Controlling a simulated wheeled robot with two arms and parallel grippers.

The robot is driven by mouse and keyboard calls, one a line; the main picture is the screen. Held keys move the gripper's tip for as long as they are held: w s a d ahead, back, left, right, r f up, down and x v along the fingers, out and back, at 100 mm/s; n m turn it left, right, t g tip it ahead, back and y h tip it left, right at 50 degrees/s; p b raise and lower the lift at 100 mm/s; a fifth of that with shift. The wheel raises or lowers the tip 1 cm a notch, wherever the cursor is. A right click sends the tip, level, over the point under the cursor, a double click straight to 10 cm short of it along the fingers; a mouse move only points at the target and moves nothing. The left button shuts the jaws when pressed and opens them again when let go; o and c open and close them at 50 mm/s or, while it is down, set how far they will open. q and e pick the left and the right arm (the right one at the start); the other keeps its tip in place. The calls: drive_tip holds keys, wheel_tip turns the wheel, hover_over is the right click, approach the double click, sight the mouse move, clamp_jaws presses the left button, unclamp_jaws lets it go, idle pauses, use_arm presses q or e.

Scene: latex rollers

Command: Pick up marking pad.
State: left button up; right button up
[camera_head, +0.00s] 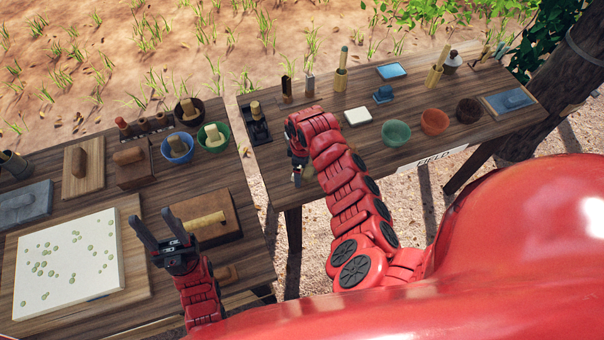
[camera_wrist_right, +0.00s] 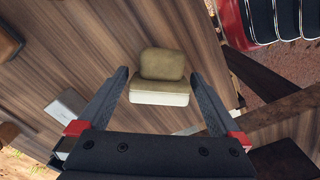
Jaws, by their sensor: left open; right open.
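In the right wrist view, a tan rounded block on a pale base (camera_wrist_right: 160,80) sits on the wooden table; I take it for the marking pad. It shows between the two fingers of my right gripper (camera_wrist_right: 160,98). The fingers are apart, with a gap on each side, and I see no grip on it. In the head view, my right gripper (camera_head: 297,172) is low at the near edge of the right table, and my arm largely hides that spot. My left gripper (camera_head: 150,216) is open and empty above the left table, beside a brown block with a tan roller (camera_head: 205,220).
The right table (camera_head: 345,165) carries a white block (camera_head: 357,116), a green bowl (camera_head: 396,133), an orange bowl (camera_head: 435,121) and a dark tray (camera_head: 255,130). The left table holds a spotted white sheet (camera_head: 70,290) and several bowls. A gap separates the tables.

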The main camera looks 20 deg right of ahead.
sight(310, 178)
drive_tip(key=shift+c, duration=0.7)
drive_tip(key=c, duration=1.1)
drive_tip(key=shift+r, duration=0.3)
wheel_tip(310, 178, up, 4)
drive_tip(key=p, duration=0.2)
drive_tip(key=shift+f+p, duration=0.15)
drive_tip(key=shift+p, duration=0.15)
drive_tip(key=s+p, duration=0.1)
drive_tip(key=s+d+p, duration=0.1)
drive_tip(key=s+p, duration=0.1)
drive_tip(key=p, duration=0.1)
drive_tip(key=shift+s+d+r, duration=0.15)
drive_tip(key=shift+s+r, duration=0.05)
drive_tip(key=shift+r, duration=0.15)
drive_tip(key=s+d+p, duration=0.4)
drive_tip(key=s+p, duration=0.1)
drive_tip(key=s, duration=0.6)
drive_tip(key=shift+s, duration=0.35)
